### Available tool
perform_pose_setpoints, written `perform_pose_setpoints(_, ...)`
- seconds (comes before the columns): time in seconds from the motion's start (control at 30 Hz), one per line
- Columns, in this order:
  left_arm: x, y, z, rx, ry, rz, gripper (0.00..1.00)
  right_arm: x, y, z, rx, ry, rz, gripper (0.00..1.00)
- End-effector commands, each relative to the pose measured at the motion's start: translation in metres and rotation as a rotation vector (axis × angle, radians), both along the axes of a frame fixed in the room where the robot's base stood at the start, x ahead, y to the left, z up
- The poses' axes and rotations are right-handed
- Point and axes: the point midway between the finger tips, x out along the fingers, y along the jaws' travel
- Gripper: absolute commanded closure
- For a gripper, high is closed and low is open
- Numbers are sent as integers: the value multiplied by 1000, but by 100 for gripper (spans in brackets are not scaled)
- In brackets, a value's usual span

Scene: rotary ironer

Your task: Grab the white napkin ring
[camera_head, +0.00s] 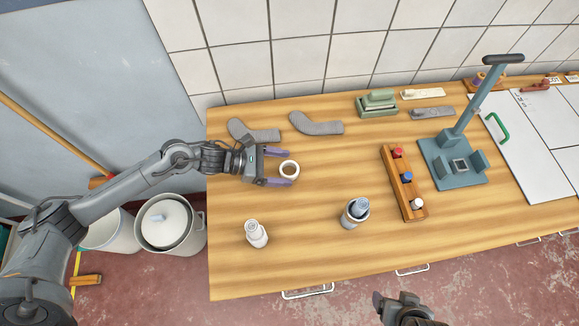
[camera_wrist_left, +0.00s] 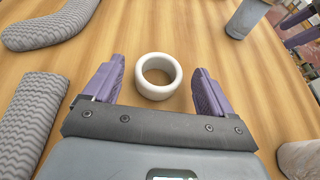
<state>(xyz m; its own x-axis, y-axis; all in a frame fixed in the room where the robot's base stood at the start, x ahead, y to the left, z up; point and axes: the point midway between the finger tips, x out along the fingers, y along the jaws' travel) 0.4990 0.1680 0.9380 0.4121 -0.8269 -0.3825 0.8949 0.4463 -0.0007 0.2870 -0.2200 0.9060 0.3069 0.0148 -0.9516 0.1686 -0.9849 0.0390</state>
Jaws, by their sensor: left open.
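The white napkin ring (camera_head: 289,169) lies on the wooden table in front of my left gripper, near the table's left part. In the left wrist view the ring (camera_wrist_left: 158,76) sits between and slightly beyond the two purple fingertips, with a gap to each side. My left gripper (camera_head: 282,167) is open and empty, low over the table; it also shows in the left wrist view (camera_wrist_left: 157,80). Part of my right gripper (camera_head: 392,300) shows at the bottom of the head view, off the table's front edge; its jaws are not clear.
Two grey patterned curved pieces (camera_head: 252,131) (camera_head: 317,124) lie behind the ring. A white bottle (camera_head: 256,234) and a grey cup (camera_head: 354,213) stand toward the front. A wooden rack (camera_head: 392,165) with coloured knobs and a teal press stand (camera_head: 440,172) are to the right.

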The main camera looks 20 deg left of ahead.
Motion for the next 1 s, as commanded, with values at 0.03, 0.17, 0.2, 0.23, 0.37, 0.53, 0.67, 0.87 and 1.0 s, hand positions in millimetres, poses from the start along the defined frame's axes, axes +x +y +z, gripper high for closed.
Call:
perform_pose_setpoints(0.03,3,-5,0,-2,-1,1,15,0,0,3,-1,0,1,20)
perform_pose_setpoints(0.17,6,-12,-5,0,-1,0,15,0,0,5,-1,0,1,20)
perform_pose_setpoints(0.2,7,-13,-5,0,-1,0,15,0,0,5,-1,0,1,20)
perform_pose_setpoints(0.23,7,-14,-6,1,-2,-1,15,0,0,5,-1,0,1,20)
perform_pose_setpoints(0.37,7,-14,-7,2,-1,-1,15,0,0,5,0,0,0,20)
perform_pose_setpoints(0.53,7,-14,-7,2,-1,-1,29,0,1,5,4,1,-3,20)
perform_pose_setpoints(0.67,7,-14,-7,2,-2,0,49,0,2,5,7,0,-5,20)
perform_pose_setpoints(0.87,7,-14,-6,1,-2,0,70,0,2,5,9,0,-6,20)
perform_pose_setpoints(1.0,7,-14,-6,1,-2,0,70,0,2,5,9,0,-6,20)
